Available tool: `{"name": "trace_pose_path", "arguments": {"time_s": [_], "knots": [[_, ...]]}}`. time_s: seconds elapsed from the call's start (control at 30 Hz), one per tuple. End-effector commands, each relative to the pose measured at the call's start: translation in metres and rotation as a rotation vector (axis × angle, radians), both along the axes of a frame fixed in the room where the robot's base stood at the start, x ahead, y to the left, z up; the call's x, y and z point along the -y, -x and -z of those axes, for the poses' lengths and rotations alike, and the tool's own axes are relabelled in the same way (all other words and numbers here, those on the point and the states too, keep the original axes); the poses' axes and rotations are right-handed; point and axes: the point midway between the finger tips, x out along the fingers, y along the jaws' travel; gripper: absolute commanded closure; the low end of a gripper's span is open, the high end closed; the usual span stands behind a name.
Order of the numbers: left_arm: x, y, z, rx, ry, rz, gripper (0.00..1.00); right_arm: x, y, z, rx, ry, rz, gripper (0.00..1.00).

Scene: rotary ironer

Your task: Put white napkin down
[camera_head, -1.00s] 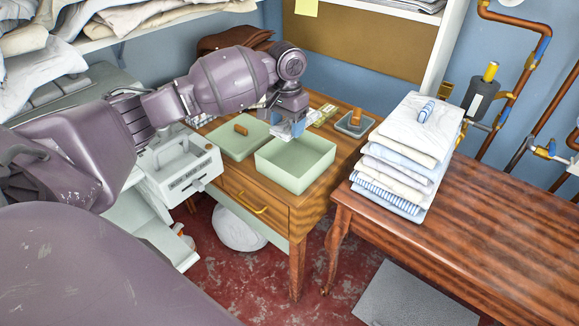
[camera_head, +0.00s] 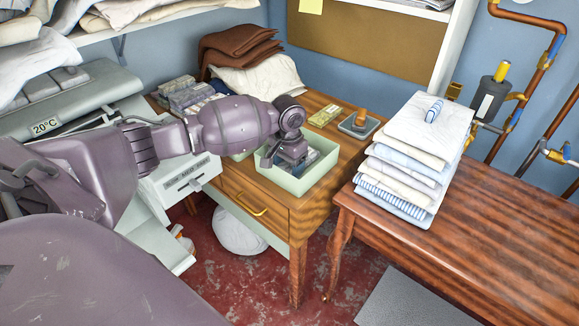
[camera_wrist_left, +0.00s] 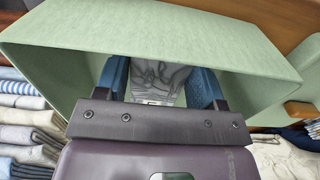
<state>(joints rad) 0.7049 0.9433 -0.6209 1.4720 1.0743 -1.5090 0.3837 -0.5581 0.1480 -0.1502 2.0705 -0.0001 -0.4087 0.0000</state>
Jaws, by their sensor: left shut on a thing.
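My left gripper (camera_head: 300,162) reaches down inside the open light-green box (camera_head: 318,172) on the wooden side table. In the left wrist view its blue-padded fingers (camera_wrist_left: 161,84) are inside the box, whose green wall (camera_wrist_left: 150,35) rises around them. Between the fingers is a pale grey-white piece of cloth with dark fold lines (camera_wrist_left: 160,76), which I take for the white napkin. The gripper is shut on it. In the head view the napkin is mostly hidden by the gripper, and whether it touches the box floor I cannot tell. My right gripper is not in view.
A tall stack of folded linens (camera_head: 405,165) stands on the dark table at right. A small grey tray with a wooden-handled item (camera_head: 360,122) is behind the box. Brown folded cloths (camera_head: 235,48), a white cloth (camera_head: 258,76) and small stacks (camera_head: 190,95) lie behind my arm.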

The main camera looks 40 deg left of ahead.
Motion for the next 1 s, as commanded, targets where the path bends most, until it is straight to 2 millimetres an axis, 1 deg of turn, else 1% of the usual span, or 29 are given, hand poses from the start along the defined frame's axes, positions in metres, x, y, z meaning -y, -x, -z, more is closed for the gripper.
{"name": "trace_pose_path", "arguments": {"time_s": [0.03,0.27,0.43,0.47,0.6,0.63,0.87,1.0], "knots": [[0.0,0.0,0.0056,-0.001,0.0,0.0,0.6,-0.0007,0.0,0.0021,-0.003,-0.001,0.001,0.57],[0.0,-0.0006,0.0042,0.003,0.0,0.0,0.6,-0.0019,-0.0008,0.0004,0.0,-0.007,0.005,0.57],[0.0002,-0.0005,0.0073,0.002,0.001,0.0,0.6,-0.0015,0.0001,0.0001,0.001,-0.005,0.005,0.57],[0.0002,-0.0005,0.0077,0.002,0.001,0.0,0.36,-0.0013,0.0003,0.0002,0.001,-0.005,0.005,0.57],[0.0001,-0.0005,0.0075,0.002,0.001,0.0,0.14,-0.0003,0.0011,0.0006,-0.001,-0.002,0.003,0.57],[0.0001,-0.0005,0.0075,0.002,0.001,0.0,0.12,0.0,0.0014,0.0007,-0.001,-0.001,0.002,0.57],[0.0,-0.0005,0.0073,0.002,0.001,0.0,0.12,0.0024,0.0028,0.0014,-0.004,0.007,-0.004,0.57],[-0.0002,-0.0005,0.0006,0.003,0.0,0.0,0.12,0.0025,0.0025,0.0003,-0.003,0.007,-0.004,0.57]]}}
